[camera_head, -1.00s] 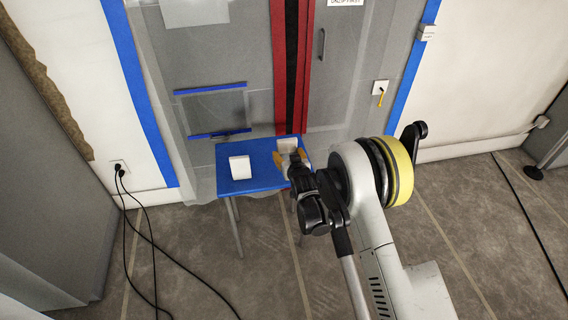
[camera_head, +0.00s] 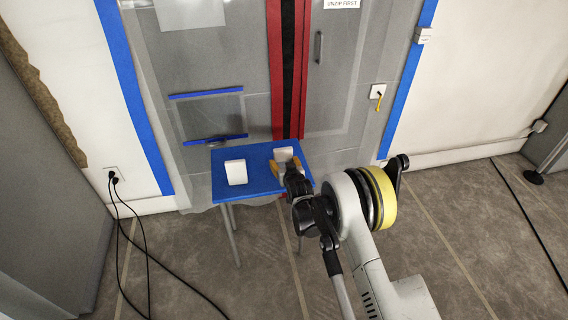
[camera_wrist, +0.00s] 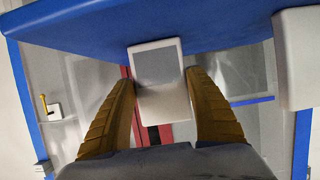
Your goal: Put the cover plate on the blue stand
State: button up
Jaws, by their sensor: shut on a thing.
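The blue stand (camera_head: 258,183) is a small table with a blue top and thin grey legs, standing against the grey plastic sheeting. My gripper (camera_head: 286,165) has yellow fingers and is over the right part of the blue top. It is shut on a white plate (camera_head: 284,153), which I take to be the cover plate. In the wrist view, this plate (camera_wrist: 162,85) sits between the two ribbed fingers, with the blue top's edge behind it. Whether it touches the top is unclear. A second white block (camera_head: 236,172) stands on the left part of the top.
The second white block also shows at the right edge of the wrist view (camera_wrist: 300,60). Grey sheeting (camera_head: 225,75) with a red and black zip strip (camera_head: 287,70) rises behind the stand. Black cables (camera_head: 140,250) lie on the floor at the left.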

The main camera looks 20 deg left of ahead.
jog(key=o, duration=1.1)
jog(key=shift+s+d+r, duration=0.1)
jog(key=shift+s+r, duration=0.05)
jog(key=shift+r, duration=0.1)
jog(key=p+v, duration=0.3)
jog(key=v, duration=0.8)
jog(key=shift+s+d, duration=0.15)
jog(key=shift+s, duration=0.1)
